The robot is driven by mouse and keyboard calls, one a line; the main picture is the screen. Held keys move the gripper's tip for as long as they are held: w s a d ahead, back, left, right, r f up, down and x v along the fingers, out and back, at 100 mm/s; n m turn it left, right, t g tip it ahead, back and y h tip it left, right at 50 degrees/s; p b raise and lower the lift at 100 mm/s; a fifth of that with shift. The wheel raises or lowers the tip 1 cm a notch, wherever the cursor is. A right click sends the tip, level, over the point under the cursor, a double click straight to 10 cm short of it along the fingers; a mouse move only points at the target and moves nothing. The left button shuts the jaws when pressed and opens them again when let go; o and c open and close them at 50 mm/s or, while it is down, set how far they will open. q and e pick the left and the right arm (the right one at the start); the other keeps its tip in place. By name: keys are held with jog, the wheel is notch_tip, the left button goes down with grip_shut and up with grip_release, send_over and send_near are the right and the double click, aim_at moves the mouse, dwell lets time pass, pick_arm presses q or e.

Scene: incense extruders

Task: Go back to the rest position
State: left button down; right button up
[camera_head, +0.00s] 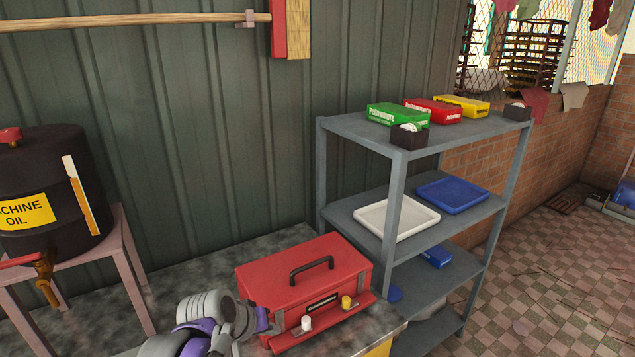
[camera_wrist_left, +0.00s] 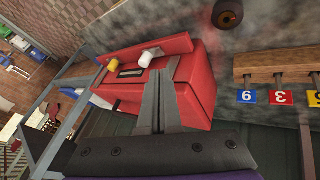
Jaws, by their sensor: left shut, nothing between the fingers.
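My left gripper (camera_head: 268,322) is low in the head view, at the front left of a red toolbox (camera_head: 290,277). In the left wrist view its two fingers (camera_wrist_left: 154,108) are together, with nothing between them, and they overlap the red toolbox (camera_wrist_left: 200,75) in the picture. I cannot tell whether they touch it. The toolbox is closed, with a dark handle on its lid and a white knob and a yellow knob on its front. My right gripper is in neither view.
The toolbox stands on a grey worktop (camera_head: 215,268). A metal shelf (camera_head: 397,190) to its right holds boxes, a white tray (camera_head: 396,218) and a blue tray (camera_head: 452,195). A black oil drum (camera_head: 80,205) stands at left. Open tiled floor (camera_head: 550,260) lies at right.

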pick_arm(q)
jog(key=s+a+f+m+y, duration=0.1)
jog(key=s+a+f, duration=0.1)
jog(key=s, duration=0.5)
jog(key=s+a+f+y, duration=0.1)
jog(key=s+a+f, duration=0.1)
jog(key=s+f, duration=0.2)
jog(key=s+a+f+m+y, duration=0.1)
jog(key=s+a+f, duration=0.1)
jog(key=s, duration=0.8)
jog(key=shift+s+f+m+g, duration=0.2)
jog(key=shift+f+m+g, duration=0.15)
jog(key=shift+f, duration=0.45)
